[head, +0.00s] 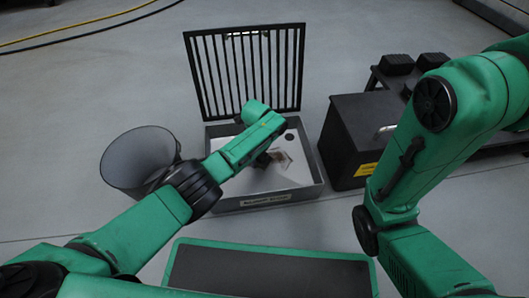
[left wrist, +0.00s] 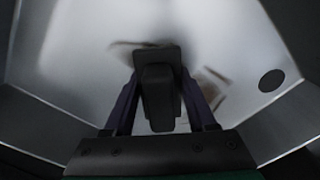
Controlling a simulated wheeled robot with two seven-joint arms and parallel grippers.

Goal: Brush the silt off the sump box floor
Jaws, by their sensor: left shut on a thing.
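The grey sump box (head: 310,190) stands open on the floor, with a label on its front wall. Brownish silt (head: 281,156) shows on its pale floor, and blurred brown patches (left wrist: 215,76) show in the left wrist view. My left gripper (head: 264,160) reaches down into the box. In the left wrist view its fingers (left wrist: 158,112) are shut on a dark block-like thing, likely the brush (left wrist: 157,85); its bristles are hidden. Whether it touches the box floor I cannot tell. My right arm comes in from the right; its gripper is out of view.
A barred grate (head: 247,72) stands upright behind the box. A grey bucket (head: 137,160) is left of it. A black case (head: 355,137) with a yellow label is close on the right, before a dark bench (head: 374,82). A round dark hole (left wrist: 271,80) is in the box floor.

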